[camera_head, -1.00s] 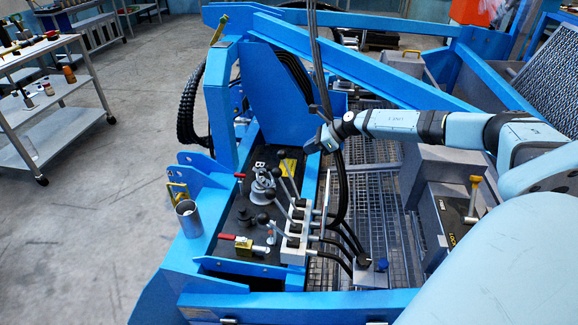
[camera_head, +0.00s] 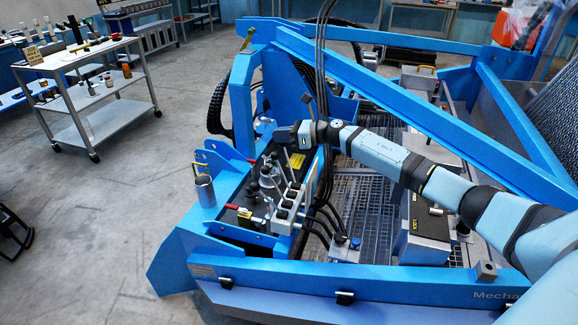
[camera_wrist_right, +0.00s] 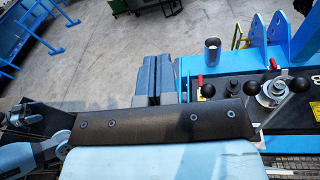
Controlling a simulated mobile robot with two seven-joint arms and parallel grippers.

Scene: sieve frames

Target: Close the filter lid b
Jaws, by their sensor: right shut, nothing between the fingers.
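The black panel (camera_head: 237,216) with a partly visible "B" (camera_wrist_right: 317,80) carries a silver round fitting (camera_head: 266,179), which I take to be filter lid b. It also shows at the right of the right wrist view (camera_wrist_right: 272,94), with black ball-ended levers around it. I cannot tell whether it is open. My right gripper (camera_head: 279,134) is above the far end of the panel, beyond the fitting and apart from it. In the right wrist view its two dark fingers (camera_wrist_right: 155,68) are together and empty, left of the fitting.
A valve block (camera_head: 288,209) with several levers and black hoses stands beside the panel. An open metal cylinder (camera_head: 204,190) stands on the blue frame (camera_head: 350,280). A blue upright and a diagonal beam (camera_head: 400,105) rise behind my arm.

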